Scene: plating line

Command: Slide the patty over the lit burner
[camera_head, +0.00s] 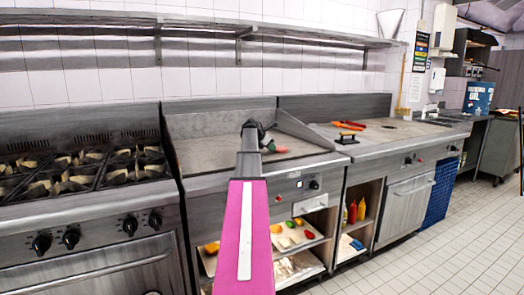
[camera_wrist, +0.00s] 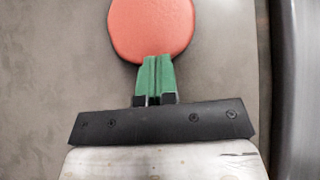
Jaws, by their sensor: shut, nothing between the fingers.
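The patty (camera_wrist: 151,25) is a round, flat, reddish disc on the grey griddle plate (camera_wrist: 55,50). Its far edge is cut off by the top of the wrist view. My gripper (camera_wrist: 155,62) has green fingers pressed together with nothing between them. Their tips meet or overlap the patty's near edge in the wrist view; I cannot tell if they touch it. In the head view my gripper (camera_head: 268,143) is low over the griddle (camera_head: 210,150), and a small part of the patty (camera_head: 271,148) shows beside it. I cannot make out a flame or which burner zone is lit.
A stove with several open burner grates (camera_head: 75,175) stands left of the griddle. A raised metal guard (camera_head: 300,128) edges the griddle's right side. A counter (camera_head: 385,132) with a dark-handled tool (camera_head: 350,130) lies to the right. A red light (camera_head: 279,199) shows on the front panel.

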